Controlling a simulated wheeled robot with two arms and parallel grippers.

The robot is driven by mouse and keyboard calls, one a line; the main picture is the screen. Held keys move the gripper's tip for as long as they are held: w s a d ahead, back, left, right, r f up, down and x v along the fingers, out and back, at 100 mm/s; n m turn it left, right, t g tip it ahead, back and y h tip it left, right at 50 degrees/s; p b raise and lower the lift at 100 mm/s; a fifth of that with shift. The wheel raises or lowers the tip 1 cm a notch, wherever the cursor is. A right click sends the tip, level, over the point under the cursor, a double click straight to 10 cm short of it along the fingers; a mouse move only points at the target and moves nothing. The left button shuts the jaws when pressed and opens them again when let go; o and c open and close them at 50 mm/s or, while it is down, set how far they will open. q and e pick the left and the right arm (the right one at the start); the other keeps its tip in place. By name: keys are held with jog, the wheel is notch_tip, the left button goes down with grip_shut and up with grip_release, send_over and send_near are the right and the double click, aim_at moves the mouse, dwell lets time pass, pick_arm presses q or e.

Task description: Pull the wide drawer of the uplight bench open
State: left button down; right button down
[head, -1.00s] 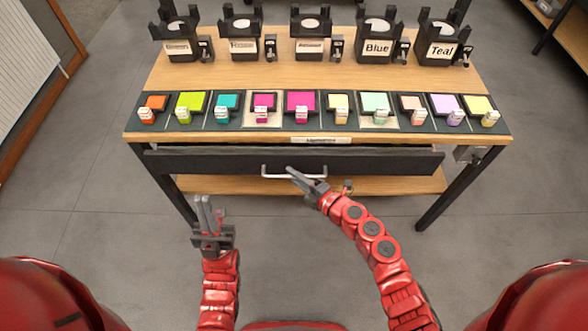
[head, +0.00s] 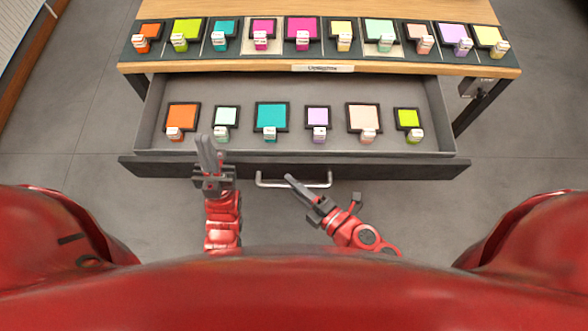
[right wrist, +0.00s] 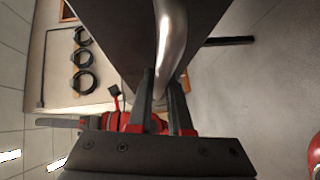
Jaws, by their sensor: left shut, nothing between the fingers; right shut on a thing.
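The wide drawer (head: 300,100) of the uplight bench (head: 410,67) stands well out from under the bench top, its grey inside in view. Its dark front carries a silver bar handle (head: 265,182). My right gripper (head: 292,182) is shut on the handle, near its middle; in the right wrist view the bar (right wrist: 172,40) runs between the two fingers (right wrist: 163,95). My left gripper (head: 204,140) is shut and empty, pointing up in front of the drawer's left part in the picture; its fingertips overlap the drawer front and its inside in the view.
Inside the drawer lies a row of framed colour squares with small tags, such as an orange one (head: 182,116) and a teal one (head: 271,116). A row of coloured swatches (head: 302,27) with tagged blocks lies on the bench top. Grey floor (head: 70,150) is open around the bench.

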jog(key=shift+s, duration=0.75)
jog(key=c, duration=0.8)
grip_release()
jog(key=shift+c, duration=0.2)
